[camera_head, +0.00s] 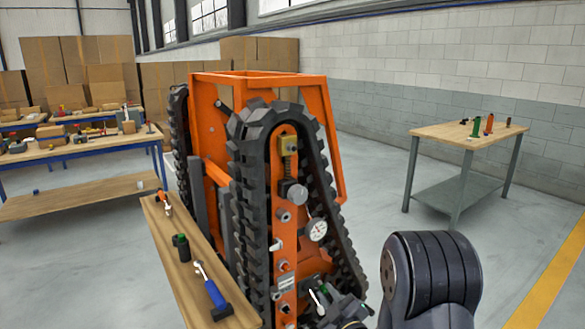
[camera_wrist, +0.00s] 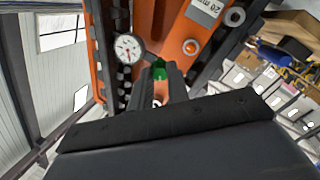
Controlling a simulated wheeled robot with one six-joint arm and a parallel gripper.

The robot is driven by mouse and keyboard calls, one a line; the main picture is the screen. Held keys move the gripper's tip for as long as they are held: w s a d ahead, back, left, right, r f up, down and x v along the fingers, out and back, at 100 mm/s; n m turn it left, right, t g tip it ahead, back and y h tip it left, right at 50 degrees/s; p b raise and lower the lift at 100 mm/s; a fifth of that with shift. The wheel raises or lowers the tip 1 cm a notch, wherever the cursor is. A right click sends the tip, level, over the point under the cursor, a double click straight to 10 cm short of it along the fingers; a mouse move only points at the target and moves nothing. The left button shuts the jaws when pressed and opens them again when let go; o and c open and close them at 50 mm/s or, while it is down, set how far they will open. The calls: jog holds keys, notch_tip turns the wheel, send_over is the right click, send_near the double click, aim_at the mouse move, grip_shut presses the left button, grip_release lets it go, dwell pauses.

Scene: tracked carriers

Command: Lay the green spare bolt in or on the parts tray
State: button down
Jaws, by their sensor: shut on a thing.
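My gripper (camera_head: 335,302) is low in front of the tracked carrier in the head view. In the wrist view my gripper (camera_wrist: 163,88) is shut on a small green thing, which looks like the green spare bolt (camera_wrist: 163,99). Green also shows at the fingertips in the head view, small and partly hidden by the jaws. The orange carrier frame and a round dial gauge (camera_wrist: 128,47) lie just beyond the fingertips. I cannot make out a parts tray in either view.
The orange carrier (camera_head: 318,100) with black tracks fills the middle. A narrow wooden bench (camera_head: 190,284) with tools stands at its left. A wooden table (camera_head: 450,134) with several small coloured parts stands at the right, with clear floor before it. A cluttered workbench (camera_head: 70,152) is far left.

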jog(key=s+d+f+m+t+h+p, duration=0.1)
jog(key=s+d+f+m+h, duration=0.2)
jog(key=s+f, duration=0.7)
jog(key=d+f+h, duration=0.2)
jog(key=d, duration=0.1)
jog(key=shift+s+d+f+m+h+p, duration=0.15)
jog(key=shift+s+f+m+h+p, duration=0.15)
jog(key=shift+m+h+p, duration=0.1)
